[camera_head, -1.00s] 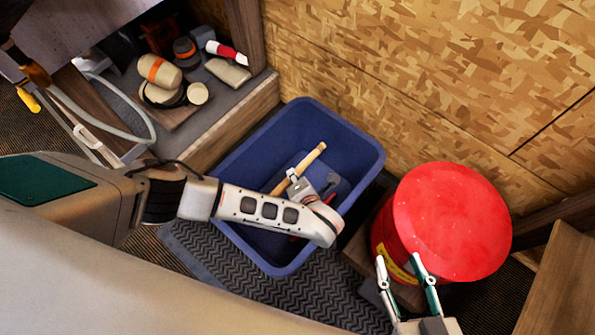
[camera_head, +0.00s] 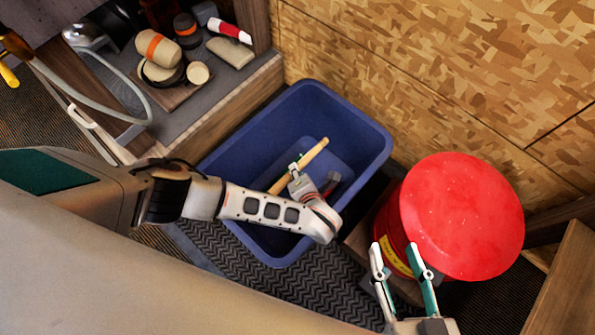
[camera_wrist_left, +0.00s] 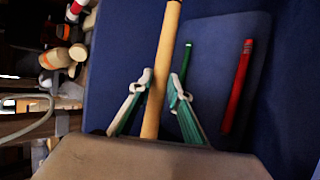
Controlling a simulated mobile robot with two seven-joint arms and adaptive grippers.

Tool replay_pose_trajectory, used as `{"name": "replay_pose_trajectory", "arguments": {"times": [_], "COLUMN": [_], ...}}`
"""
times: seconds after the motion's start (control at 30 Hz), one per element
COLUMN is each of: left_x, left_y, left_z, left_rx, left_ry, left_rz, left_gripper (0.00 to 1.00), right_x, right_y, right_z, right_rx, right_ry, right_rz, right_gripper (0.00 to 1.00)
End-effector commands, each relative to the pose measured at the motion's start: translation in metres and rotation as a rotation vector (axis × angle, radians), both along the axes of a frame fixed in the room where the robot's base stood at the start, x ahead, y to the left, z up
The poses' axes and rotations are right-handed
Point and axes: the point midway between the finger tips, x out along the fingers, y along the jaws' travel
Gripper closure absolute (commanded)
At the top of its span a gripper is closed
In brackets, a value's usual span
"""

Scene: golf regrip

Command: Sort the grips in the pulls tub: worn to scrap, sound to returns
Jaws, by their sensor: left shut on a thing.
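The blue tub (camera_head: 372,133) stands open on the floor. My left gripper (camera_head: 298,166) reaches into it, and in the left wrist view my left gripper (camera_wrist_left: 160,80) is shut on a long tan grip (camera_wrist_left: 166,45). The tan grip (camera_head: 313,152) slants up to the right in the head view. A green grip (camera_wrist_left: 187,60) and a red grip (camera_wrist_left: 237,88) lie in the tub to the right of the left fingers. My arm hides part of the tub. My right gripper (camera_head: 394,248) is open and empty, in front of a round red-topped container (camera_head: 462,215).
A low shelf (camera_head: 235,85) at the upper left holds a tan roll with an orange band (camera_head: 158,48), a red-and-white item (camera_head: 229,30) and other small things. A chipboard wall (camera_head: 440,80) stands behind. A ridged dark mat (camera_head: 310,275) lies before the tub.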

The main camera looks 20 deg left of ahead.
Motion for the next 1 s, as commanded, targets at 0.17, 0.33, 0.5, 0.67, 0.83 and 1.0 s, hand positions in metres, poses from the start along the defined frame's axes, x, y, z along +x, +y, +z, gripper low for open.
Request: {"name": "replay_pose_trajectory", "arguments": {"times": [0.17, 0.33, 0.5, 0.67, 0.83, 1.0], "left_x": [0.0001, 0.0004, 0.0002, 0.0001, -0.0003, -0.0004], "left_y": [-0.0001, -0.0004, -0.0004, -0.0001, -0.0001, 0.0], "left_z": [0.0005, 0.001, 0.0008, 0.0005, -0.0002, -0.0002], "left_rx": [0.0, -0.001, -0.001, 0.0, 0.0, 0.0], "left_ry": [0.0, -0.001, -0.001, 0.0, 0.0, 0.0], "left_rz": [0.0, 0.0, 0.0, 0.0, 0.0, 0.0], "left_gripper": [1.0, 1.0, 1.0, 1.0, 1.0, 0.62], "right_x": [0.0001, 0.001, 0.0021, 0.0027, 0.0025, 0.0023], "right_y": [-0.0004, -0.0017, -0.0027, -0.0028, -0.0026, -0.0025], "right_z": [0.0002, 0.0017, 0.0038, 0.0054, 0.005, 0.0049], "right_rx": [-0.003, -0.007, -0.01, -0.011, -0.01, -0.009], "right_ry": [0.0, -0.003, -0.008, -0.011, -0.01, -0.01], "right_rz": [0.0, -0.001, -0.002, -0.001, -0.002, -0.001], "right_gripper": [0.6, 0.6, 0.6, 0.6, 0.6, 0.6]}}
